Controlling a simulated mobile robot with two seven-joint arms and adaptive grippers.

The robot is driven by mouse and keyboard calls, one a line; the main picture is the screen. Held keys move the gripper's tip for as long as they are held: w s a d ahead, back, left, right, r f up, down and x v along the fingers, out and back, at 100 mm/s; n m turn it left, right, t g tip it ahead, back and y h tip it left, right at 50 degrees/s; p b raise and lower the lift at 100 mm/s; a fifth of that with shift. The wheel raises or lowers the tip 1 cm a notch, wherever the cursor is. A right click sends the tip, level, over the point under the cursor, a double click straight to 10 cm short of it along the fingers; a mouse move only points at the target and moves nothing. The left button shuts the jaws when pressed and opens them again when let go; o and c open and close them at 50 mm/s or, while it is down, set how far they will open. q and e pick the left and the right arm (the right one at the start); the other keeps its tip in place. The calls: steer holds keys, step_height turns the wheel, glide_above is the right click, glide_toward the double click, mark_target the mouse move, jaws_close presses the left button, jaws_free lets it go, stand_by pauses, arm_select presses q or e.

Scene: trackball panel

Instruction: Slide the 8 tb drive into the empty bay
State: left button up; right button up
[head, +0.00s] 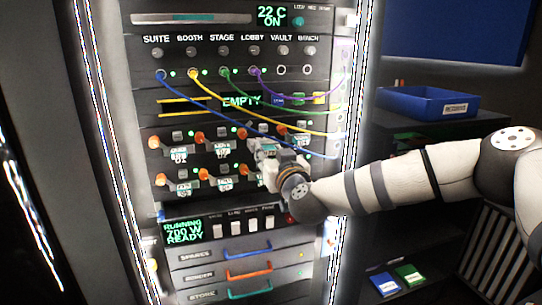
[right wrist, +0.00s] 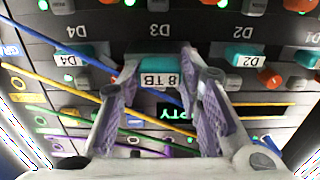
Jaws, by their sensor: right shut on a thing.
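The 8 TB drive (right wrist: 160,64) shows in the right wrist view as a teal front with a white "8 TB" label, upside down, under the D3 mark. My right gripper (right wrist: 167,75) is shut on it, one patterned finger at each side. In the head view my right gripper (head: 262,158) is at the right part of the upper drive row and hides the drive there. I cannot tell how deep the drive sits. Other teal drives show at D4 (right wrist: 68,60) and D2 (right wrist: 245,57). My left gripper is not in view.
Blue, yellow, green and purple cables (head: 290,128) hang across the rack close to my right gripper. Orange knobs (head: 197,139) stick out between the drives. An "EMPTY" display (head: 240,101) is above the drives. A blue bin (head: 428,104) stands to the right.

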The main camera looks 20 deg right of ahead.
mark_target(266, 143)
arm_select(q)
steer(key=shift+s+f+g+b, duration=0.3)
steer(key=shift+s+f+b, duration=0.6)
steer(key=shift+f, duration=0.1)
arm_select(e)
steer(key=shift+w+a, duration=0.1)
steer(key=shift+w, duration=2.1)
steer(key=o, duration=1.2)
steer(key=s, duration=1.2)
steer(key=shift+d, duration=0.25)
